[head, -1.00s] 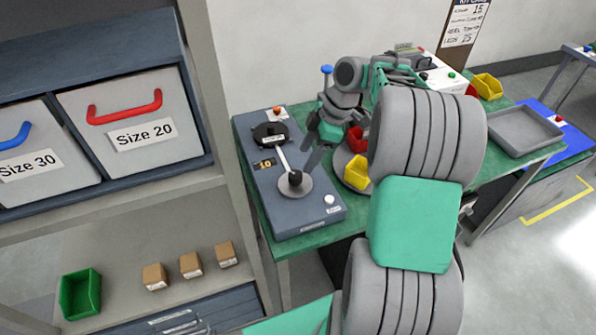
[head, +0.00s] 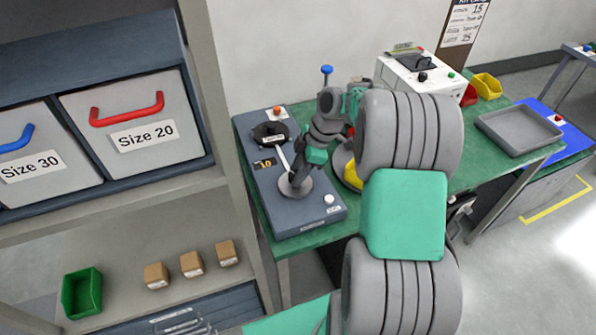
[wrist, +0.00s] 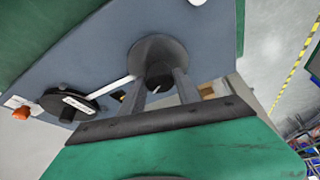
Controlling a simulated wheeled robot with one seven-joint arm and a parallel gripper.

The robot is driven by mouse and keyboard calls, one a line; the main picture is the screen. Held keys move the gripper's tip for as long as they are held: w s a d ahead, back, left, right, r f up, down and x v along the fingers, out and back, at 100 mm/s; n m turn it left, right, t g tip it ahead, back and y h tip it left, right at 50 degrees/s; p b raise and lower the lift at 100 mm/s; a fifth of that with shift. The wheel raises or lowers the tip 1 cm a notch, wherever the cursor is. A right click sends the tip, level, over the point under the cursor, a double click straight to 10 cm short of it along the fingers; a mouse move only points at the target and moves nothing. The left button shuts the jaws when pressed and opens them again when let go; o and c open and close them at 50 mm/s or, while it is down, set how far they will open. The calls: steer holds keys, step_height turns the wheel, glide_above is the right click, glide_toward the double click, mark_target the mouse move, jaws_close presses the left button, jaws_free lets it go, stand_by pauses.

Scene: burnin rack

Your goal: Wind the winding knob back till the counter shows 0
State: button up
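The winding machine (head: 300,222) is a blue-grey box on the green bench. Its winding knob is dark and stands on a round grey disc (head: 308,195); my gripper mostly hides it in the head view. The knob (wrist: 158,75) shows in the wrist view between my two fingers. The small dark counter (head: 264,164) has pale digits, perhaps 10, too small to read surely. My gripper (head: 297,183) is down at the knob with its fingers apart, one on each side. I cannot tell whether they touch it.
A black labelled reel (head: 271,134) and an orange button (head: 277,111) are at the machine's far end. A white button (head: 329,199) is at its near right corner. A shelf post (head: 225,130) stands left.

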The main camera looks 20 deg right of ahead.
jaws_close()
steer(key=shift+m, duration=0.3)
steer(key=m+t+b, duration=0.1)
steer(key=m+b, duration=0.1)
steer(key=m, duration=0.1)
steer(key=shift+s+f+h+b, duration=0.1)
steer(key=shift+f+h+b, duration=0.05)
steer(key=shift+h+b, duration=0.2)
steer(key=m+t+h+b, duration=0.1)
steer(key=m+b, duration=0.1)
steer(key=m, duration=0.2)
steer(key=shift+a, duration=0.15)
steer(key=m+b, duration=0.1)
steer(key=m, duration=0.1)
steer(key=m+t+h+b, duration=0.1)
steer(key=m, duration=0.1)
steer(key=shift+s+a+h, duration=0.1)
steer(key=shift+h, duration=0.15)
steer(key=shift+m+h+b, duration=0.65)
steer(key=shift+m+h, duration=0.15)
steer(key=shift+m, duration=1.3)
